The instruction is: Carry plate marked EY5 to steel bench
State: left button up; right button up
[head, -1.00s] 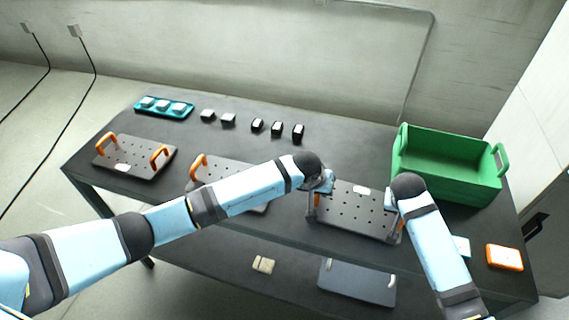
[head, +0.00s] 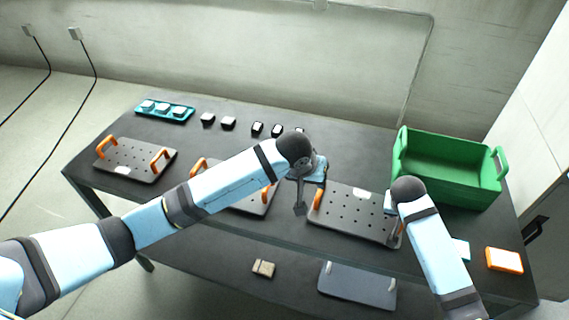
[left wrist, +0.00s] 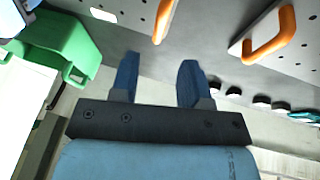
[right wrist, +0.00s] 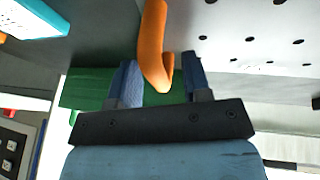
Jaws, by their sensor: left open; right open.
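Three grey perforated plates with orange handles lie on a dark-topped table (head: 105,128): a left plate (head: 135,160), a middle plate (head: 262,207) and a right plate (head: 350,215). A small white label shows on the right plate's far edge, but no marking is readable. My left gripper (head: 303,205) is open and empty, just left of the right plate's left handle (head: 317,196); its fingers (left wrist: 158,65) are apart from that handle (left wrist: 165,22). My right gripper (right wrist: 160,75) is open, with the right plate's right handle (right wrist: 152,50) between its fingers. I cannot tell which surface is the steel bench.
A green crate (head: 450,188) stands at the table's right. Several small dark blocks (head: 228,123) and a teal tray (head: 184,117) lie along the back. An orange-edged box (head: 504,259) sits front right. A lower shelf holds a grey plate (head: 357,285) and a tan block (head: 263,268).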

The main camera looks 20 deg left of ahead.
jog(key=shift+s+a+r, duration=0.1)
jog(key=shift+r, duration=0.25)
pick_arm(q)
jog(key=shift+v, duration=0.8)
pick_arm(e)
jog(key=v, duration=1.1)
jog(key=shift+r, duration=0.15)
jog(key=shift+s, duration=0.1)
